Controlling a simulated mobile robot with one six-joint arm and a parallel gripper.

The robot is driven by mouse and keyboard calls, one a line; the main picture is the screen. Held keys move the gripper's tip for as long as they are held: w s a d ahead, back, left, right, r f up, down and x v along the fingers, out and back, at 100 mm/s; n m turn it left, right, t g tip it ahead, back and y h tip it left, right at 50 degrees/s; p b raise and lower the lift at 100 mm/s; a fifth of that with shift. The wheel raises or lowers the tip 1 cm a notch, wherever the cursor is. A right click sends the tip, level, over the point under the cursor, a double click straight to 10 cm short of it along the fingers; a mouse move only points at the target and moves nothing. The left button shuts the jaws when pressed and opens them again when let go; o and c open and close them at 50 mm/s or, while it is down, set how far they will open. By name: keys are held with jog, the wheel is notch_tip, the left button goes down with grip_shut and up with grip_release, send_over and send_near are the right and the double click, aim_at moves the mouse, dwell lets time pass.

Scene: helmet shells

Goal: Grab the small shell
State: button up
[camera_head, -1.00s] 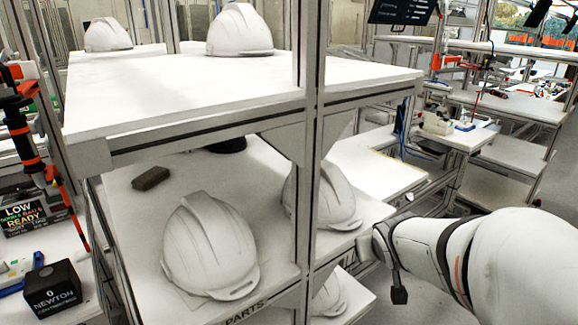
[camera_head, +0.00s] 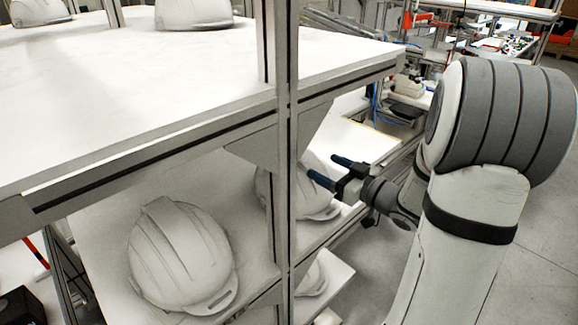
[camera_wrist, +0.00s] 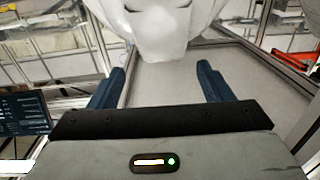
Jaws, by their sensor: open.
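Several white helmet shells are in view; I cannot tell for sure which is the small one. In the head view one shell (camera_head: 180,255) sits on the shelf's middle level at left. A second shell (camera_head: 314,202) on that level is partly hidden by the upright post. My gripper (camera_head: 322,166) is open, blue fingers pointing left at this second shell. In the wrist view a white shell (camera_wrist: 160,28) is straight ahead, beyond and partly between the open fingers (camera_wrist: 160,70). Nothing is held. I cannot tell whether the fingers touch the shell.
A metal post (camera_head: 286,130) stands just left of my fingertips. The top shelf board (camera_head: 150,90) lies above the shells and carries two more shells (camera_head: 193,12) (camera_head: 38,11). Another shell (camera_head: 313,278) shows on a lower level. Open floor (camera_head: 545,240) lies at right.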

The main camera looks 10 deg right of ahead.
aim_at(309, 159)
jog(key=p+x, duration=0.2)
jog(key=x, duration=0.5)
jog(key=shift+s+a+r, duration=0.2)
jog(key=shift+w+a, duration=0.15)
jog(key=shift+w, duration=0.1)
grip_shut()
